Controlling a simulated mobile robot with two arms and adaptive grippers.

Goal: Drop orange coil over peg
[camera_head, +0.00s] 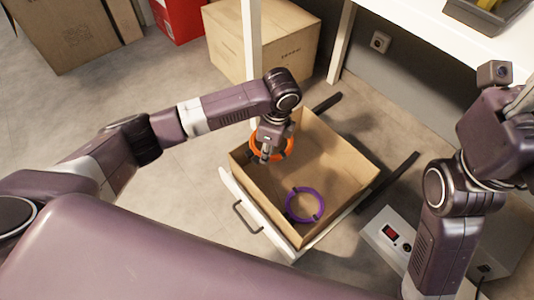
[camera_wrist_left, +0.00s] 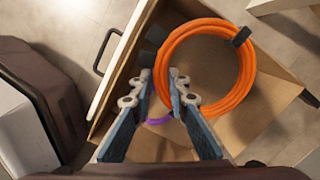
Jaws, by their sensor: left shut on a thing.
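The orange coil (camera_head: 286,152) is a ring of cable with dark ties. My left gripper (camera_head: 265,153) is shut on its near edge and holds it over the far left part of an open cardboard-lined drawer (camera_head: 330,152). In the left wrist view the coil (camera_wrist_left: 243,92) hangs beyond my left fingertips (camera_wrist_left: 160,82), which grip its left side. A purple coil (camera_head: 289,205) lies in the drawer's near corner and is mostly hidden in the left wrist view (camera_wrist_left: 159,121). I cannot make out a peg in either view. My right gripper is outside the picture.
The drawer has a white front with a dark handle (camera_head: 247,217). A closed carton (camera_head: 290,45) and a red box (camera_head: 178,18) stand behind it. A white tabletop (camera_head: 430,25) overhangs at upper right. A grey box with a red switch (camera_head: 390,232) stands right of the drawer.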

